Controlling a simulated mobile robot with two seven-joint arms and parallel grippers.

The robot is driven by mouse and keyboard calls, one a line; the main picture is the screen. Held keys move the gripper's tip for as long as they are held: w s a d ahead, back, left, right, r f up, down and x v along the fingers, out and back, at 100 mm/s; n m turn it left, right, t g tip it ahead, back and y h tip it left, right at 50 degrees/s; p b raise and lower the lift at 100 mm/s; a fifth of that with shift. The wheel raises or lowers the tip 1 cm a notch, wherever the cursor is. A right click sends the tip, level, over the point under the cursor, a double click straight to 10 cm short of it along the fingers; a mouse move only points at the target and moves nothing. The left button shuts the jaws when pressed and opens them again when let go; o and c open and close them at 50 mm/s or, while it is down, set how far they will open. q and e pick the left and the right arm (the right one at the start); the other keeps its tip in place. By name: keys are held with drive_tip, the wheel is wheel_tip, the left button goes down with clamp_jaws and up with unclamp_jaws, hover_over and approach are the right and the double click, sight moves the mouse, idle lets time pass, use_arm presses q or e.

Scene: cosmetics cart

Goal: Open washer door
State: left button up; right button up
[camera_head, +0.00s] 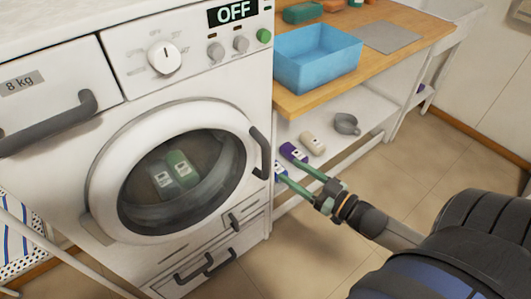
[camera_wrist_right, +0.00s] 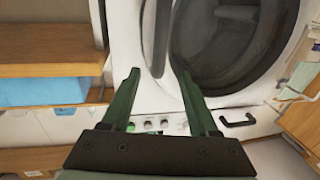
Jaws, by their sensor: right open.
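The white washer (camera_head: 185,25) stands at the left in the head view. Its round door (camera_head: 95,185) looks shut, with dark glass and two bottles visible behind it. The dark door handle (camera_head: 261,152) is on the door's right rim. My right gripper (camera_head: 292,170) is open and empty, to the right of and a little below the handle in the head view. The wrist view looks upside down; there the handle (camera_wrist_right: 158,42) shows beyond the fingertips (camera_wrist_right: 157,67), between their lines, and no contact is visible. My left gripper is not in view.
A wooden table (camera_head: 382,72) with a blue bin (camera_head: 318,57) stands right of the washer. Its lower shelf (camera_head: 368,104) holds a grey cup (camera_head: 346,124) and small bottles, partly behind my fingers. A white basket (camera_head: 18,262) is at the lower left. Open tiled floor lies in front.

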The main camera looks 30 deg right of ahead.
sight(269, 157)
drive_tip(key=x, duration=0.9)
drive_tip(key=shift+w+f, duration=0.15)
drive_tip(key=shift+w, duration=0.2)
clamp_jaws()
idle(1.0)
